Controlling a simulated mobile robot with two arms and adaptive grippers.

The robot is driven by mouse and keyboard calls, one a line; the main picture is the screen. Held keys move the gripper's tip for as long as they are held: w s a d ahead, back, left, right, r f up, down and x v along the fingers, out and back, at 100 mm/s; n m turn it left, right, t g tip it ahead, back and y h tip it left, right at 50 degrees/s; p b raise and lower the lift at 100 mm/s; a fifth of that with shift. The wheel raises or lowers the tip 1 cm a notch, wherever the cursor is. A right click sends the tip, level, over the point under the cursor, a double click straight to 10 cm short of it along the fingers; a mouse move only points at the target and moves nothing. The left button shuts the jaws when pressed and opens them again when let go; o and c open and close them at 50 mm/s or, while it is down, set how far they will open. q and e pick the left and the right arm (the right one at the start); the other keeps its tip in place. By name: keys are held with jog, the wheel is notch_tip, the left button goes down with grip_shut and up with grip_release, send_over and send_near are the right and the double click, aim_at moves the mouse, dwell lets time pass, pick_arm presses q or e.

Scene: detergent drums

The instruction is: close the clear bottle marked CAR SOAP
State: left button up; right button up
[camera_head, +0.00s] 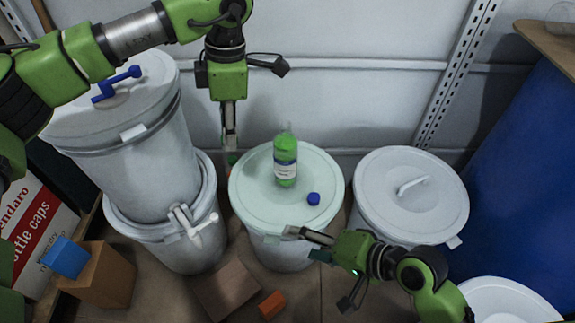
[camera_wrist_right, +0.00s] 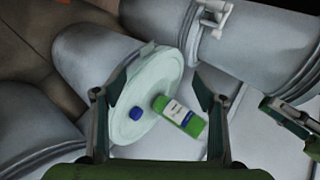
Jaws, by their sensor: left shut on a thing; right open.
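A clear bottle with green liquid (camera_head: 286,160) stands upright on the pale lid of the middle drum (camera_head: 250,200). Its label is too small to read; no cap shows on its narrow neck. The bottle also shows in the right wrist view (camera_wrist_right: 190,124). A small blue cap (camera_head: 313,199) lies on the lid, right of the bottle and apart from it; it shows in the wrist view too (camera_wrist_right: 137,113). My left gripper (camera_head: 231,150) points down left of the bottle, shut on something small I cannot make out. My right gripper (camera_head: 318,268) is open and empty at the lid's front edge.
Stacked drums (camera_head: 150,175) stand at the left, a lidded drum (camera_head: 411,215) at the right, and a blue barrel (camera_head: 525,180) beyond it. A brown block (camera_head: 226,288) and an orange block (camera_head: 272,304) lie in front. The lid is otherwise clear.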

jog(key=w+a+r+m+y+b, duration=0.2)
jog(key=w+m+y+b, duration=0.1)
jog(key=m, duration=0.2)
pick_arm(q)
jog(key=w+d+r+n+h+b, duration=0.1)
jog(key=w+d+n, duration=0.1)
jog(key=n, duration=0.8)
jog(key=w+d+r+n+h+b, duration=0.1)
jog(key=d+n, duration=0.4)
jog(key=n, duration=0.5)
jog(key=w+d+r+n+b, duration=0.2)
jog(key=w+d+n+b, duration=0.1)
jog(key=n, duration=0.7)
jog(key=shift+w+d+r+n+h, duration=0.35)
jog(key=shift+w+d, duration=0.25)
jog(key=shift+w, duration=0.65)
pick_arm(e)
jog(key=m+t+y, duration=0.1)
jog(key=m+t, duration=0.5)
jog(key=m, duration=1.1)
send_near(286, 149)
jog(key=shift+w+d+f, duration=0.25)
jog(key=shift+f, duration=0.35)
jog(key=shift+w+d+f, duration=0.25)
jog(key=shift+w+f, duration=0.05)
jog(key=shift+f, duration=0.25)
jog(key=shift+w+d+f, duration=0.25)
jog(key=shift+f, duration=0.35)
